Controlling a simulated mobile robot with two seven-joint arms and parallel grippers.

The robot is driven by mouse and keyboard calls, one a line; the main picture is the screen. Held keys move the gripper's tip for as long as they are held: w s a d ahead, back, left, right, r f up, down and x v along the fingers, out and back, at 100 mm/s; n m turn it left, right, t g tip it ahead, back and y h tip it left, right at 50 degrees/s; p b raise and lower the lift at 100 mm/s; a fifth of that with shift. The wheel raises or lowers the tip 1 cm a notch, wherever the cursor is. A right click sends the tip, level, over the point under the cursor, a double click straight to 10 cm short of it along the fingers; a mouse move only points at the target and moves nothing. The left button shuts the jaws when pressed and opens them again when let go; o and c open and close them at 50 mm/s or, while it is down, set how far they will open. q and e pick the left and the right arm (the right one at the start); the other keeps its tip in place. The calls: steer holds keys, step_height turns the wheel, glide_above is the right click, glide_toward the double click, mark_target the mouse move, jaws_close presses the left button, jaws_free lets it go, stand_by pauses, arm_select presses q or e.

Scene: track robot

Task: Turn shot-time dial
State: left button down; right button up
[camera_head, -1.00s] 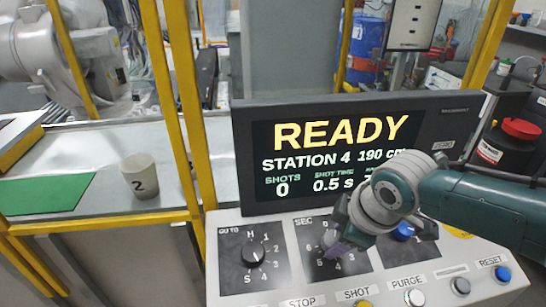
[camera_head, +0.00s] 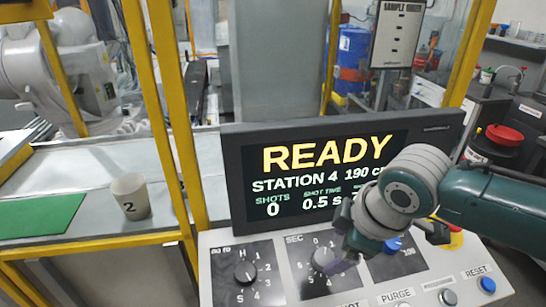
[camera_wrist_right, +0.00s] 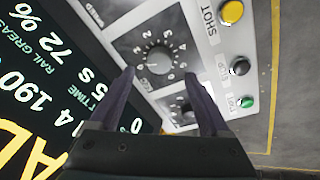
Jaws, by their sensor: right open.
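I cannot tell whether a finger touches the knob. The screen (camera_head: 325,165) reads READY and shot time 0.5 s.
The GO TO dial (camera_head: 245,273) is to the left. A blue knob (camera_head: 392,245) sits to the right behind my gripper. Push buttons line the console's front, among them a blue reset button (camera_head: 487,285). A cup marked 2 (camera_head: 130,197) stands on the left table.

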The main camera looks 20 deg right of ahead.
steer(key=v, duration=0.4)
steer(key=shift+r, duration=0.2)
steer(key=shift+s+a, duration=0.1)
